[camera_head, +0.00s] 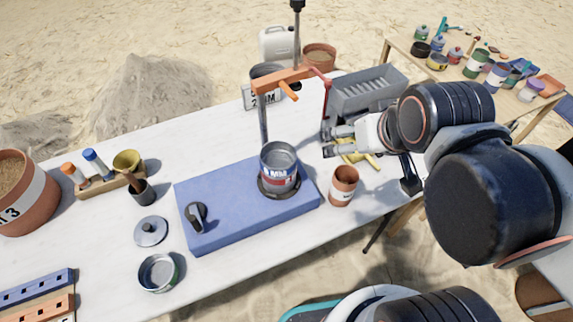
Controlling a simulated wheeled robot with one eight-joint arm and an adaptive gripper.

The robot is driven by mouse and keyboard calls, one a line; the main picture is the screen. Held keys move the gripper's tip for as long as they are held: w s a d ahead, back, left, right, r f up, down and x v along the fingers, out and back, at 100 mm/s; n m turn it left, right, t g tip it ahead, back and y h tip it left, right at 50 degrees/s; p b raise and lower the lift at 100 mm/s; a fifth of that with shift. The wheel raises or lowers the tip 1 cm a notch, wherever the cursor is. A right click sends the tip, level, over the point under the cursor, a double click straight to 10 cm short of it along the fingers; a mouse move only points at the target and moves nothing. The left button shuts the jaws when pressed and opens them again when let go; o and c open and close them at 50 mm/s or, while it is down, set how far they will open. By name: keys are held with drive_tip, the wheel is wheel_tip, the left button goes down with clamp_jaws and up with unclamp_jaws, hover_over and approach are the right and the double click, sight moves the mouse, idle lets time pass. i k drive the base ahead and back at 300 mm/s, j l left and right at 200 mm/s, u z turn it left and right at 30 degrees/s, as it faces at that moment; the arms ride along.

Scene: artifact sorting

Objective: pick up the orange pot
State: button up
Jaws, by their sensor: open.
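A small orange pot (343,187) with a pale label stands upright on the white table, just right of the blue board. My gripper (332,142) reaches in from the right, above and behind this pot in the picture. Its two fingers point left and are apart, with nothing seen between them. The gripper does not appear to touch the pot. My arm fills the right side of the view and hides part of the table there.
A metal can (279,168) stands on the blue board (215,227), close left of the pot. A yellow object (362,155) lies under my gripper. A grey rack (365,92) and an orange-armed stand (283,80) are behind. The front table edge is near the pot.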

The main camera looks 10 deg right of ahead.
sight(346, 178)
drive_tip(key=k+j, duration=0.7)
drive_tip(key=k+j+z, duration=0.15)
drive_tip(key=k+j, duration=0.5)
drive_tip(key=k, duration=0.2)
